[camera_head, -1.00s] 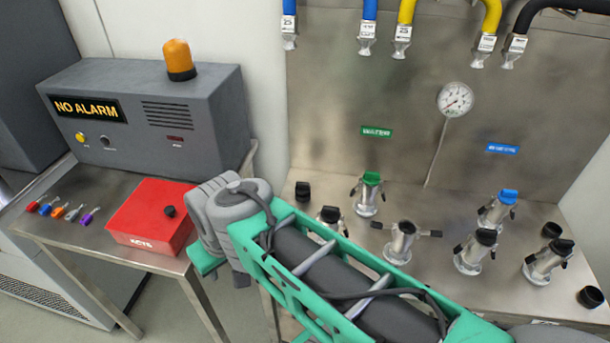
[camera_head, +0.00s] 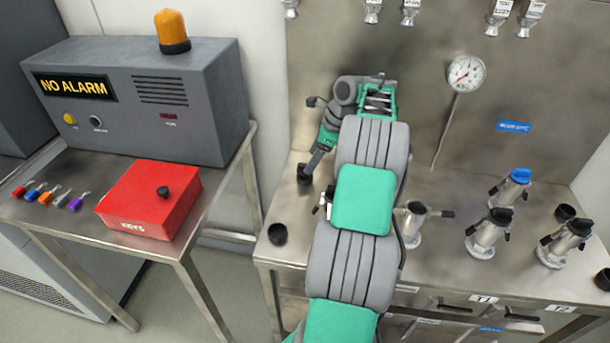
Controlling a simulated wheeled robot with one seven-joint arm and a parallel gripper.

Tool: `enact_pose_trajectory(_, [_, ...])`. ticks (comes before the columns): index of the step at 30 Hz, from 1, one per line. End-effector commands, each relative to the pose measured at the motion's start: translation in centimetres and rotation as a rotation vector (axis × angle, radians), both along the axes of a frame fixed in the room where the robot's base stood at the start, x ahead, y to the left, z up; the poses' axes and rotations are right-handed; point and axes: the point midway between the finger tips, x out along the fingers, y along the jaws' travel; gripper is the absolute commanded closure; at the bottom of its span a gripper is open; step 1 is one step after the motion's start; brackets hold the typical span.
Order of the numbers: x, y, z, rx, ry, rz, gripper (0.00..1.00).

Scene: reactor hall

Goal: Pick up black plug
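Several black plugs stand on the steel bench. One black plug (camera_head: 304,175) is at the bench's back left, right under the tip of my gripper (camera_head: 312,165). A second black plug (camera_head: 277,234) is at the front left corner. Other black plugs are at the right side (camera_head: 566,212) and the right edge (camera_head: 604,281). My gripper points down and to the left, with its fingertips at or just above the back left plug. The fingers are seen edge-on and small, so I cannot tell whether they grip it.
The steel bench (camera_head: 440,268) carries several valve fittings, one with a blue cap (camera_head: 520,175). My arm hides part of the bench's left half. A gauge (camera_head: 467,73) is on the back panel. A table with a red key box (camera_head: 150,203) and alarm unit (camera_head: 150,100) stands at left.

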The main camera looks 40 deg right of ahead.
Motion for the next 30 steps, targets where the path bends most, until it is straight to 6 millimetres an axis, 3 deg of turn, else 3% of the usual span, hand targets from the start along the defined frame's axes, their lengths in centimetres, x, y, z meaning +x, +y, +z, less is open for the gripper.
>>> enact_pose_trajectory(10, [1.8, 1.6, -5.1, 0.0, 0.0, 0.003, 0.27])
enact_pose_trajectory(17, [1.9, 1.7, -5.3, -0.003, -0.002, 0.003, 0.27])
enact_pose_trajectory(30, [1.9, 1.7, -5.3, -0.002, -0.002, 0.003, 0.62])
